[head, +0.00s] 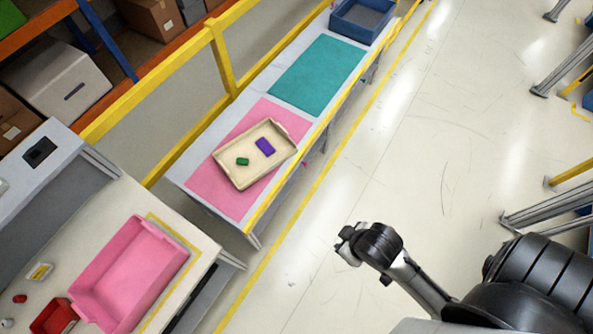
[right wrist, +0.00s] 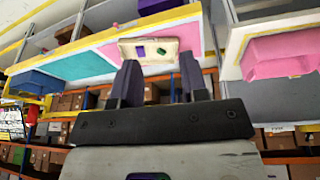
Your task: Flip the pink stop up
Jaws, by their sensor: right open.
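A small pink piece (head: 307,163), which may be the pink stop, shows just beyond the yellow front edge of the long table. It is too small to tell whether it is up or down. In the right wrist view, a small pink piece (right wrist: 115,24) shows near the table's yellow edge; I cannot tell if it is the same one. My right gripper (right wrist: 158,66) is open and empty, its two dark fingers apart. In the head view, the end of my right arm is over the floor, right of the table and apart from it. My left gripper is not in view.
The long table bears a pink mat (head: 213,184), a beige tray (head: 236,182) with green and purple blocks, a teal mat (head: 318,75) and a blue bin (head: 345,24). A pink bin (head: 175,250) stands on the near table. A yellow rail (head: 222,60) runs behind. The floor aisle is clear.

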